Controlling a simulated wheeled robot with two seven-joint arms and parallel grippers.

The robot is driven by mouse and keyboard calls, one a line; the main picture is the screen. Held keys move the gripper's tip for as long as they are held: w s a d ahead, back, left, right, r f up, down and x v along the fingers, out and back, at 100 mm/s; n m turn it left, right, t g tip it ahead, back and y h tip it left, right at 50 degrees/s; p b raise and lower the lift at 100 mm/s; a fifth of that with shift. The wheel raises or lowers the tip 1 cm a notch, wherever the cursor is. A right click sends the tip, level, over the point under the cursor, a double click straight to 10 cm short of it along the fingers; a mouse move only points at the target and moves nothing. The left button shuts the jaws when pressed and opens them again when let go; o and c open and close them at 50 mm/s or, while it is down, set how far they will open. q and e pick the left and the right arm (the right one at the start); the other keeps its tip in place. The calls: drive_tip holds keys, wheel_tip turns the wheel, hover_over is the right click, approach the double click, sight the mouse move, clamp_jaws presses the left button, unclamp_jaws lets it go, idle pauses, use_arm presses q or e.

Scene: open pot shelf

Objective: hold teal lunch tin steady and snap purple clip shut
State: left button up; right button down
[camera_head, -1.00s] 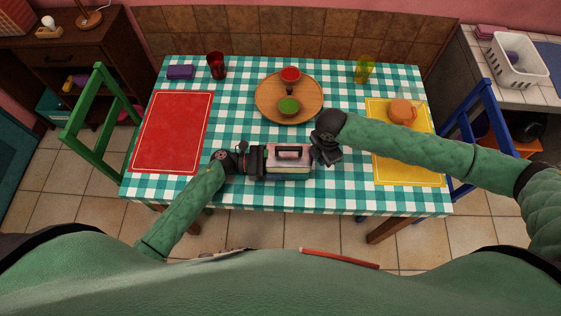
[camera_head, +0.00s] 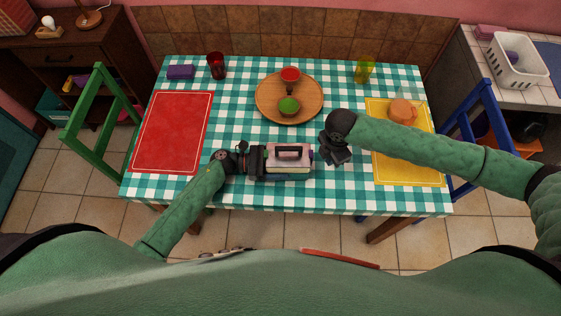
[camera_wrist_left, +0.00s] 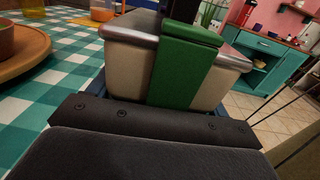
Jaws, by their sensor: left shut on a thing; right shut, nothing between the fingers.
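A tin with a pale lid (camera_head: 288,163) and a dark top handle (camera_head: 289,153) stands upright near the table's front edge. I see no clear teal on it. In the left wrist view its body (camera_wrist_left: 130,72) looks cream with a metal rim, and a green clip (camera_wrist_left: 184,70) lies flat down that end. My left gripper (camera_head: 262,160) is shut on the tin's left end. My right gripper (camera_head: 330,154) is shut and empty just right of the tin, with a small gap. I cannot make out a purple clip; the tin's right end is too small to read.
A round wooden tray (camera_head: 265,112) with bowls stands behind the tin. A red mat (camera_head: 170,130) lies left, a yellow mat (camera_head: 410,172) right under my right arm. Red (camera_head: 216,66) and yellow (camera_head: 363,70) glasses stand at the back. Checked cloth is free between tin and tray.

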drive_tip(key=shift+d, duration=0.5)
wheel_tip(320, 180, up, 9)
idle(0.8)
use_arm(q)
drive_tip(key=o, duration=1.1)
drive_tip(key=shift+o, duration=0.2)
drive_tip(key=shift+a, duration=0.2)
use_arm(e)
drive_tip(key=shift+f, duration=0.1)
use_arm(q)
drive_tip(key=shift+s+a+b, duration=0.1)
drive_tip(key=shift+a+b, duration=1.2)
drive_tip(key=shift+a, duration=1)
drive_tip(key=shift+s+a+r+b, duration=0.1)
drive_tip(key=shift+a+r+b, duration=0.2)
drive_tip(key=shift+a+r, duration=0.85)
drive_tip(key=shift+s+a+r+b, duration=0.1)
drive_tip(key=shift+a+r+b, duration=0.15)
drive_tip(key=shift+a+r, duration=0.85)
use_arm(e)
drive_tip(key=shift+f, duration=1.75)
